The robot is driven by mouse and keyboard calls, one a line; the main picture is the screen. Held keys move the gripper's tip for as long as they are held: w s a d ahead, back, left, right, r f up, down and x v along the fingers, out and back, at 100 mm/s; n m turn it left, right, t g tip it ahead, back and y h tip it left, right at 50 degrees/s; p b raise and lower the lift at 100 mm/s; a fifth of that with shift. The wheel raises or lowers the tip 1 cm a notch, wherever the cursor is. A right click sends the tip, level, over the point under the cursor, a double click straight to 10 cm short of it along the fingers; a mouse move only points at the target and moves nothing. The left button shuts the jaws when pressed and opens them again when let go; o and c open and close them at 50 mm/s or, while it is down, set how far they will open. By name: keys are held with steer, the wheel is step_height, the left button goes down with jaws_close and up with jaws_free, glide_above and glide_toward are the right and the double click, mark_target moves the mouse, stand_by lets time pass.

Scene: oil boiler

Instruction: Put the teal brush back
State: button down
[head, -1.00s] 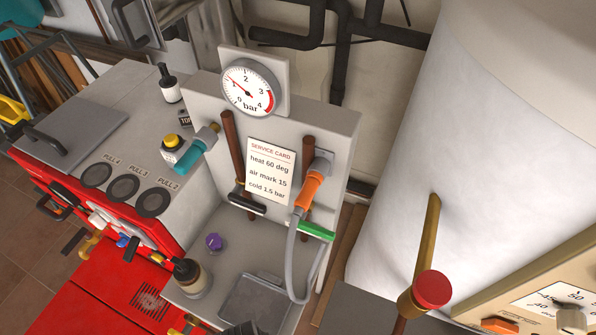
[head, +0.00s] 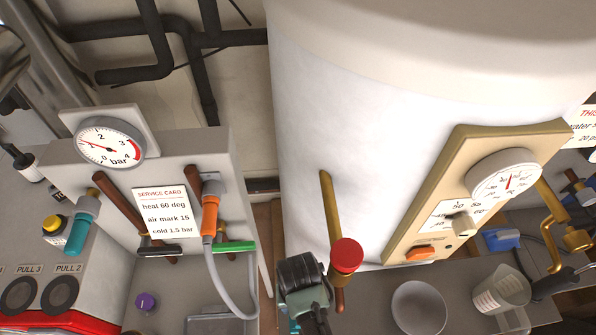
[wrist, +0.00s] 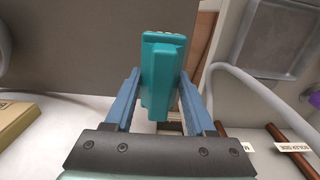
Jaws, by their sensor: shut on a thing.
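My gripper (head: 300,318) is at the lower middle of the head view, below and left of the red-capped brass lever. A bit of teal shows under it there. In the wrist view, my gripper (wrist: 160,92) has its two blue fingers on either side of the teal brush (wrist: 158,75), shut on it. Its teal block stands up between the fingers; the rest of the brush is mostly hidden. In the head view a black-headed brush (head: 158,251) and a green-headed brush (head: 235,247), both brown-handled, hang on the grey panel (head: 70,165).
A red-capped lever (head: 346,255) stands close to my gripper. A grey hose with an orange grip (head: 210,215) loops down the panel. A white bowl (head: 419,308) and a clear jug (head: 502,290) stand right. Labelled brown handles (wrist: 290,146) lie right in the wrist view.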

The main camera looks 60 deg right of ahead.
steer(key=shift+d+f, duration=0.15)
steer(key=shift+f, duration=2.4)
steer(key=shift+c, duration=1.2)
jaws_free()
steer(key=shift+f, duration=0.1)
step_height(320, 180, up, 12)
steer(key=shift+r+p, duration=0.15)
steer(key=shift+p, duration=0.45)
